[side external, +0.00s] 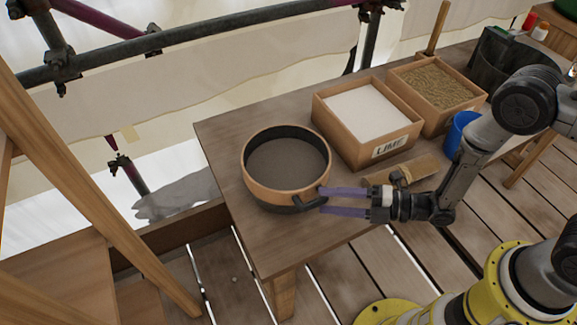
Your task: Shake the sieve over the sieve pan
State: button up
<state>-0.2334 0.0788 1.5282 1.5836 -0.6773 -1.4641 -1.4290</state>
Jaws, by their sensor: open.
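The sieve (261,192), a round wooden-rimmed ring with a grey mesh floor, sits on the table's left part. A dark pan shows below and inside its rim; I cannot clearly tell where sieve and pan divide. A dark handle (307,203) sticks out at its lower right. My gripper (322,201) comes from the right with two purple fingers. They are open, one on each side of the handle, close to the rim. Whether the fingers touch the handle is too small to tell.
A wooden box marked LIME (334,131) with white powder stands behind and right of the sieve. A box of sandy grit (405,90) and a blue cup (456,140) stand farther right. A wooden tool (420,170) lies near my gripper. The table's (225,150) left end is clear.

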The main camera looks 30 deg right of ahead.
jog(key=v, duration=0.9)
jog(key=shift+s+d, duration=0.25)
jog(key=shift+s, duration=0.05)
jog(key=w+d+r+n+t, duration=0.1)
jog(key=w+r, duration=0.4)
jog(key=r, duration=0.2)
jog(key=w+r+n+t, duration=0.1)
jog(key=w+r+n, duration=0.1)
jog(key=w+r, duration=0.45)
jog(key=w+d+r+m+t+h, duration=0.15)
jog(key=d+r+m+h, duration=0.25)
jog(key=r, duration=0.4)
jog(key=d+r+m+t+h, duration=0.2)
jog(key=d+r+m+h, duration=0.15)
jog(key=r, duration=0.45)
jog(key=s+d+r+m+g+h, duration=0.2)
jog(key=s+d+r+m+h, duration=0.2)
jog(key=s+d+m+h, duration=0.45)
jog(key=s+a+f+m+g+y, duration=0.1)
jog(key=s+f+m+g, duration=0.3)
jog(key=s, duration=0.4)
jog(key=s+a+f+m+g+y, duration=0.1)
jog(key=s+f+m+g+y, duration=0.1)
jog(key=s+f+m+g, duration=0.2)
jog(key=s+f+m, duration=0.2)
jog(key=s+m, duration=0.2)
jog(key=m, duration=0.1)
jog(key=shift+a, duration=0.2)
